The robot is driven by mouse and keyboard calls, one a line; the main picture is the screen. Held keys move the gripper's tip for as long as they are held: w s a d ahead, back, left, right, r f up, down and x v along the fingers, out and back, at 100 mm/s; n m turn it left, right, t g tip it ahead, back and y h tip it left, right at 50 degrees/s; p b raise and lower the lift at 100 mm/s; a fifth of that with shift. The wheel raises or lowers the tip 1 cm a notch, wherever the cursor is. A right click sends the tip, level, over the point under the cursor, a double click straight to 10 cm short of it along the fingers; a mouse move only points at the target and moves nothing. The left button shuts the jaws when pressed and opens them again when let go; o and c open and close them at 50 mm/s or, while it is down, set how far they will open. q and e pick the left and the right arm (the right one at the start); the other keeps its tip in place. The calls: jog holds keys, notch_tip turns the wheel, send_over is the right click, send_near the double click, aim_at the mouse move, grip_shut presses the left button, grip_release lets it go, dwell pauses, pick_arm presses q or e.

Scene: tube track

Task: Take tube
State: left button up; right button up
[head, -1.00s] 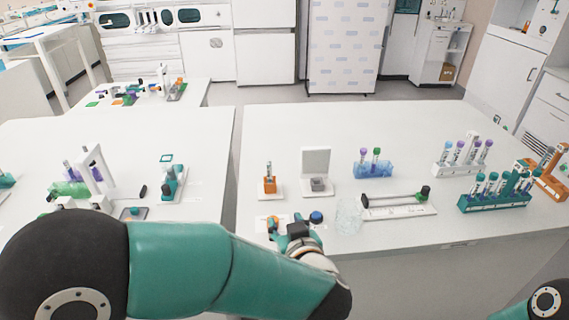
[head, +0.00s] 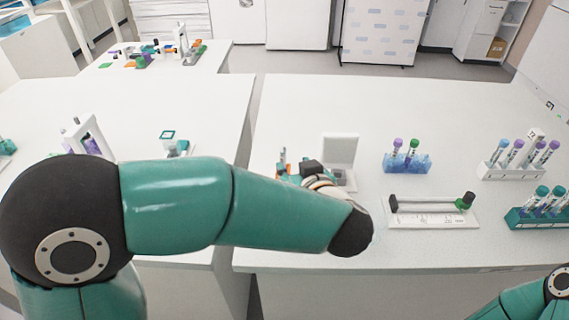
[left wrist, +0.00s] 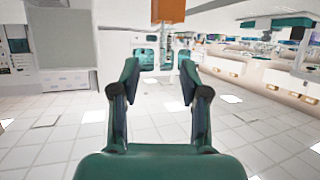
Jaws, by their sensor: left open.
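My left gripper (head: 292,172) is open at the small orange holder (head: 282,158), partly hidden behind my own arm in the head view. The left wrist view appears upside down. There the orange holder (left wrist: 169,11) shows at the top middle, beyond the open fingers of my left gripper (left wrist: 160,70). A pale, see-through tube seems to stand in line with the holder between the fingers, but it is hard to make out. The fingers do not visibly touch it. My right gripper is out of view.
A white stand with an upright panel (head: 341,149) is just right of the gripper. Further right are a blue rack (head: 409,164) with capped tubes, a white device with a dark bar (head: 432,219), a white rack (head: 512,173) and a teal rack (head: 533,224).

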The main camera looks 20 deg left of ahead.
aim_at(284, 159)
pick_arm(q)
jog(key=shift+a+x, duration=0.15)
jog(key=shift+x, duration=1.75)
jog(key=shift+a+x, duration=0.2)
jog(key=shift+x, duration=1.65)
jog(key=shift+s+r, duration=0.1)
jog(key=shift+s, duration=0.15)
grip_shut()
